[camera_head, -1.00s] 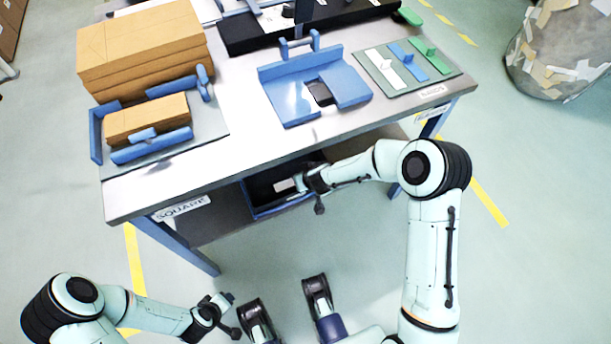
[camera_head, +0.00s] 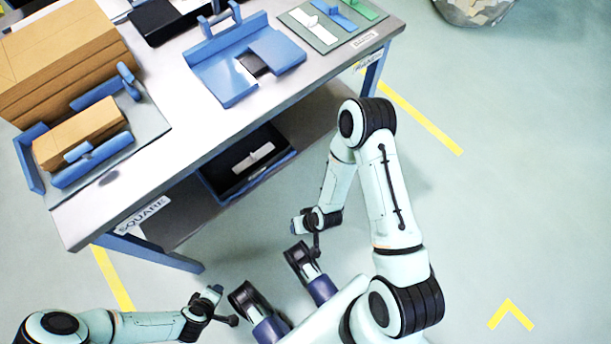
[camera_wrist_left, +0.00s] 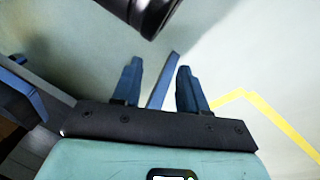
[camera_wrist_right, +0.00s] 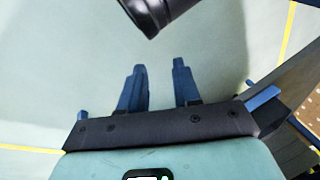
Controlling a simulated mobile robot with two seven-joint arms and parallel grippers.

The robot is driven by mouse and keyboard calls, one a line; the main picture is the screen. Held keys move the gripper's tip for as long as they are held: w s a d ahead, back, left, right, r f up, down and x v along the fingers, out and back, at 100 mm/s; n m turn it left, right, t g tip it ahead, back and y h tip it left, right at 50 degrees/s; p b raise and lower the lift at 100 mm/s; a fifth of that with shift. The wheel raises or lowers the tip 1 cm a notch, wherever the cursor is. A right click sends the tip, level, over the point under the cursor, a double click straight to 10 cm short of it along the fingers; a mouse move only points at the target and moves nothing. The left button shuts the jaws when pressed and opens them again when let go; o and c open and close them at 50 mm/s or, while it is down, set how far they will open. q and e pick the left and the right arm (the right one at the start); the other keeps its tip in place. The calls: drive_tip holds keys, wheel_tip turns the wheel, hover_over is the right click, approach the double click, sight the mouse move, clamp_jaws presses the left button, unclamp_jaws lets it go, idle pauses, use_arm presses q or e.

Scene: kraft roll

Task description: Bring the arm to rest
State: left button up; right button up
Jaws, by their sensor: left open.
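My right arm is folded back, and its gripper (camera_head: 298,226) hangs in front of the table over the floor. In the right wrist view its two blue fingers (camera_wrist_right: 160,82) stand apart with nothing between them. My left gripper (camera_head: 213,293) is low at the front, clear of the table. In the left wrist view its fingers (camera_wrist_left: 159,82) are apart. A blue bar shows between them, seemingly beyond the gripper.
The grey table (camera_head: 250,115) carries cardboard stacks (camera_head: 60,60), a blue jig (camera_head: 222,82) and a board with coloured pieces (camera_head: 325,25). A dark bin (camera_head: 225,193) holding a white piece (camera_head: 255,157) is on the lower shelf.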

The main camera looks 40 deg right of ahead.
drive_tip(key=shift+s+d+f+h, duration=0.25)
drive_tip(key=shift+s+d+h, duration=0.2)
drive_tip(key=shift+d, duration=0.2)
drive_tip(key=shift+s, duration=0.1)
